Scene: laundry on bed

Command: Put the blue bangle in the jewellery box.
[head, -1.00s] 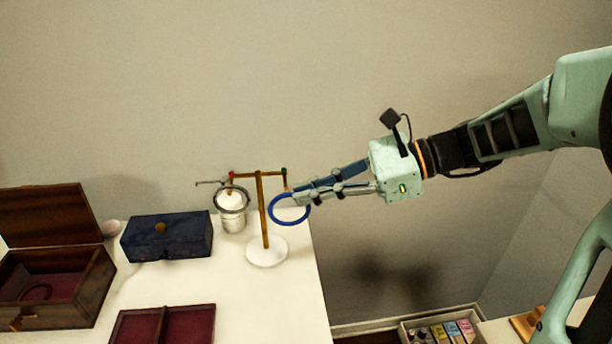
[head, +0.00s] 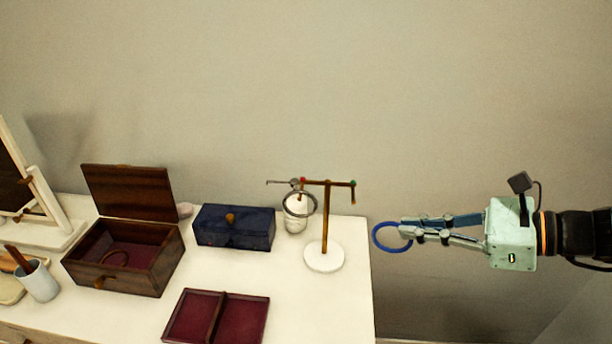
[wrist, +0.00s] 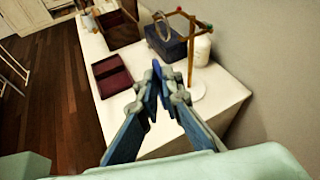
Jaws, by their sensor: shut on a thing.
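The blue bangle (head: 379,246) is a ring held upright at the tips of my gripper (head: 404,231), just right of the dresser's right edge and clear of the jewellery stand. My gripper is shut on it. In the wrist view the fingertips (wrist: 164,92) meet, with a sliver of blue at them. The jewellery box (head: 113,275) is dark wood with a red lining and stands open, its lid (head: 131,192) raised at the back.
Between box and gripper stand a dark blue box (head: 236,240), a white jar (head: 295,222) and a T-shaped stand (head: 326,230) with a silver ring (head: 300,203) on its left arm. A red-lined tray (head: 240,318) lies in front. A mirror (head: 30,190) and a cup (head: 40,282) are left.

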